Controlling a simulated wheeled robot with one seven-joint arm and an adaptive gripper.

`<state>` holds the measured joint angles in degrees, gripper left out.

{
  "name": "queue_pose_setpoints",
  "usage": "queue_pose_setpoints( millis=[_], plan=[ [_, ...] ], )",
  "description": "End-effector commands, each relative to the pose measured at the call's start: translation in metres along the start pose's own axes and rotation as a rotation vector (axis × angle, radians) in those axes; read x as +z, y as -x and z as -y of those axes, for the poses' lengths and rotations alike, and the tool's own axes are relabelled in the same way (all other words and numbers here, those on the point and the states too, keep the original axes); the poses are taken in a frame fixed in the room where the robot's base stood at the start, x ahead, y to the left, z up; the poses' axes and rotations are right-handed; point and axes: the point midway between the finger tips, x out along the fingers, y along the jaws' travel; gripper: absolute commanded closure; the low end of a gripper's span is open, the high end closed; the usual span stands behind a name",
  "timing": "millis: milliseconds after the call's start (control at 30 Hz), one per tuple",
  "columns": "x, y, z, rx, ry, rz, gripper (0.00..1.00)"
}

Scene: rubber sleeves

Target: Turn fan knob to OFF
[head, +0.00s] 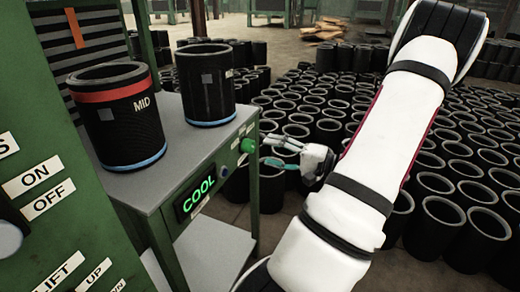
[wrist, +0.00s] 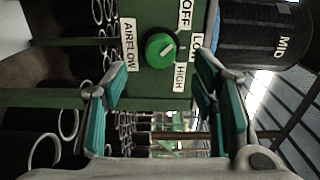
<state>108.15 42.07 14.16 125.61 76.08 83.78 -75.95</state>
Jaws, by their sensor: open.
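The fan knob (wrist: 160,50) is a round green dial with a white pointer mark, on the green panel in the wrist view. Labels OFF (wrist: 186,14), LOW (wrist: 196,46), HIGH (wrist: 180,78) and AIRFLOW (wrist: 129,45) surround it. The pointer slants to the upper right in that view, between the OFF and LOW directions; I cannot tell the exact setting. My gripper (wrist: 160,68) is open, its teal fingers either side of the knob, with nothing between them. In the head view, the knob (head: 247,145) is on the cabinet's end, and my gripper (head: 268,153) is just right of it.
A black MID sleeve (head: 125,125) with a red band and another black sleeve (head: 208,95) stand on the cabinet top (head: 185,150). A green COOL display (head: 198,194) is on its side. Many black sleeves (head: 465,190) crowd the floor to the right.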

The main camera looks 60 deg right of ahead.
Motion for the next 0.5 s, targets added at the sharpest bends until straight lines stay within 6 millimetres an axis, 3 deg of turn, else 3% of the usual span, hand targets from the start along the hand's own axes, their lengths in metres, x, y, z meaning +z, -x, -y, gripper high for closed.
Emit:
queue_pose_setpoints(
  millis=[200, 500],
  plan=[
    [0.0, 0.041, 0.0, 0.001, 0.0, -0.001, 0.47],
    [0.0, 0.063, 0.0, 0.001, 0.0, 0.001, 0.47]
  ],
)
